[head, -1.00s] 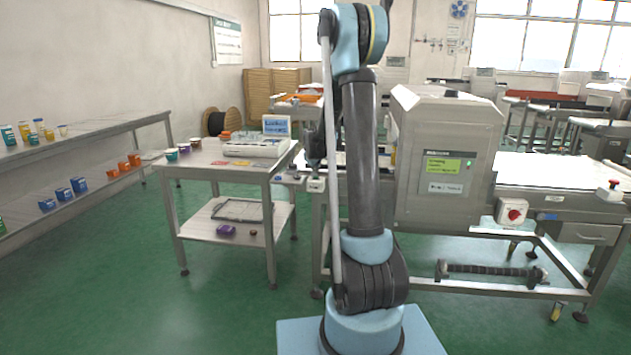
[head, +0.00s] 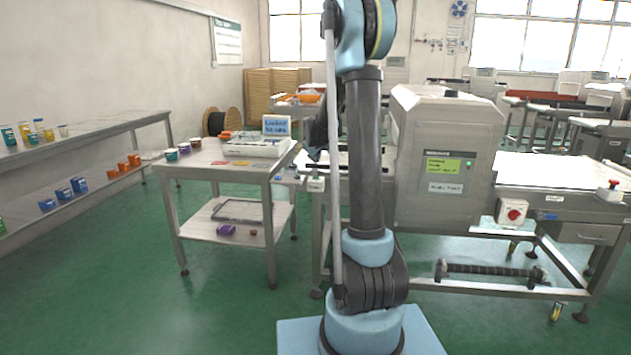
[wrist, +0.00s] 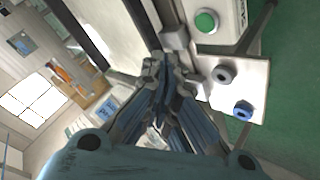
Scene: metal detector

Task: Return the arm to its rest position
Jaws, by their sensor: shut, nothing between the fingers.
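My arm (head: 364,160) stands upright in the middle of the head view, with its upper end cut off by the top edge. My gripper shows in the wrist view (wrist: 163,78) with its fingers together and nothing between them. In the head view the gripper is a small dark shape left of the arm, partly hidden by it, above the near end of the conveyor. The wrist view is tilted and shows a green button (wrist: 206,20) and a light plate with a dark round piece (wrist: 222,74) and a blue one (wrist: 243,111) beyond the fingers.
The metal detector housing (head: 446,160) stands close right of my arm, on a conveyor frame with a red switch (head: 513,213). A side table (head: 215,167) with cups and a tray is at left. A wall shelf (head: 100,126) holds small containers. Green floor is clear at front left.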

